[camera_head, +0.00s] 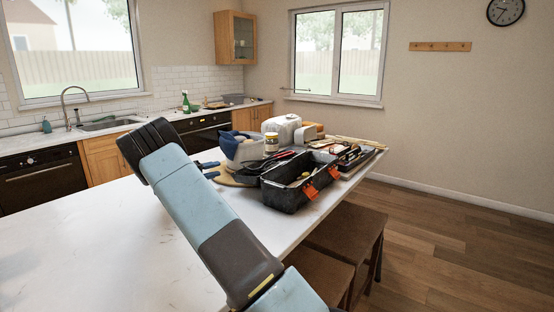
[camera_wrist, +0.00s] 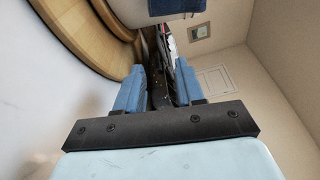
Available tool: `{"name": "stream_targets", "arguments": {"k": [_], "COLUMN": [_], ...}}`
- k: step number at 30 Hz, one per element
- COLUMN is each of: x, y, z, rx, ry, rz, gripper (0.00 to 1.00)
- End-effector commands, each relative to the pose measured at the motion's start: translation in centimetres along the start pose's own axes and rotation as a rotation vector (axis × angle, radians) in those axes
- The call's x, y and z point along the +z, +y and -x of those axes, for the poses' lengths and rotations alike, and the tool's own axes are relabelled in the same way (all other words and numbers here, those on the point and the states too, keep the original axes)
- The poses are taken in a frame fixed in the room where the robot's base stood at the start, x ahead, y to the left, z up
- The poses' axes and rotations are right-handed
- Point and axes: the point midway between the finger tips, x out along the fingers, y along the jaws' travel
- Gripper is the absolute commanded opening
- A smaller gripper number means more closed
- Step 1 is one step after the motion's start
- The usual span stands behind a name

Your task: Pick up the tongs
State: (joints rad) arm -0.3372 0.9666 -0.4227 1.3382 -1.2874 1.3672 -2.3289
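My gripper (camera_head: 209,170) is over the island top, just left of a round wooden board (camera_head: 228,181). In the wrist view its two blue fingers (camera_wrist: 160,85) stand apart, with a dark shape showing in the gap. I cannot tell what this shape is or whether it is touched; it seems to lie beyond the fingers. Dark, long-handled tools (camera_head: 264,165) with some red lie between the board and the black toolbox; the tongs may be among them, but I cannot make them out for certain. My arm hides part of the island top.
An open black toolbox (camera_head: 286,195) with orange latches stands near the right edge of the island. A blue and white container (camera_head: 243,148), a yellow-labelled jar (camera_head: 271,143) and a white canister (camera_head: 282,127) stand behind. The island's left part is clear. Stools (camera_head: 340,232) stand at the right.

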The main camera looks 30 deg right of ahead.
Motion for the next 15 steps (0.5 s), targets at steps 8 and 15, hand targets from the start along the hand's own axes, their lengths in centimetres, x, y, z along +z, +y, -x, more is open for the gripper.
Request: {"name": "stream_targets", "arguments": {"k": [8, 15], "x": [0.8, 0.8], "y": [0.8, 0.7], "z": [-1.2, -5.5], "rx": [-0.036, -0.034], "ry": [-0.019, -0.018], "rz": [0.057, 0.055], "gripper": [0.38, 0.38]}}
